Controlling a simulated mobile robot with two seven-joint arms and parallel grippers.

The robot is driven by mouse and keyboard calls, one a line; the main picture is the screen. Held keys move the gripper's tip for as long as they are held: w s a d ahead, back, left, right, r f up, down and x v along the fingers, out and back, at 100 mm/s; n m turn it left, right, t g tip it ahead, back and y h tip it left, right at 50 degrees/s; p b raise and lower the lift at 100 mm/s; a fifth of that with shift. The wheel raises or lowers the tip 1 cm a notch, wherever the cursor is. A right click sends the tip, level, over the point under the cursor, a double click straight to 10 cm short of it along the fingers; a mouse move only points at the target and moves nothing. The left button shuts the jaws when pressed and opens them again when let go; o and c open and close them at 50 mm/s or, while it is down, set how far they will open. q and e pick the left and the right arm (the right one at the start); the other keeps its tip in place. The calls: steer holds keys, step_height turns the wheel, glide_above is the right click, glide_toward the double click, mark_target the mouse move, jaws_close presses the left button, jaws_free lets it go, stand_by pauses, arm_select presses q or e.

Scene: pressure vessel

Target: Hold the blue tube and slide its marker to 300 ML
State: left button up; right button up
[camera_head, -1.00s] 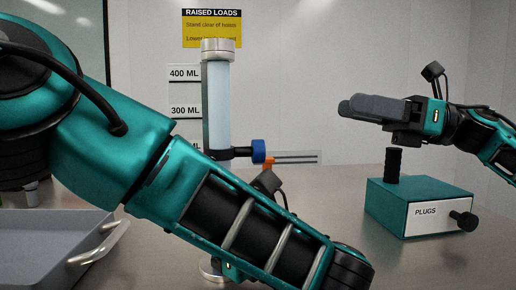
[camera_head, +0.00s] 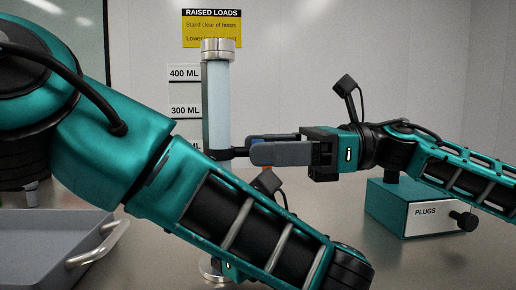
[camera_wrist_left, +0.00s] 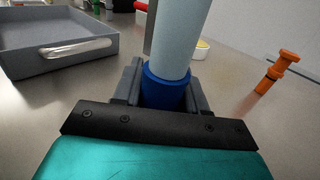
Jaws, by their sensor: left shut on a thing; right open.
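The pale blue tube (camera_head: 218,100) stands upright with a metal cap, beside the 400 ML label (camera_head: 184,73) and 300 ML label (camera_head: 185,111). Its marker (camera_head: 237,152) sits below the 300 ML label, level with a mostly hidden lower label. My right gripper (camera_head: 251,147) is open at the marker, its fingers reaching in from the right. The near finger hides most of the marker's blue knob. My left gripper (camera_wrist_left: 162,92) is shut on the tube's dark blue lower collar (camera_wrist_left: 165,90) in the left wrist view. My left arm hides it in the head view.
A grey tray (camera_head: 45,240) with a metal handle lies at the left. A teal PLUGS box (camera_head: 435,217) stands at the right, partly behind my right arm.

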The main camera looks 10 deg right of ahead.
steer(key=shift+a, duration=0.75)
steer(key=shift+c, duration=0.3)
jaws_close()
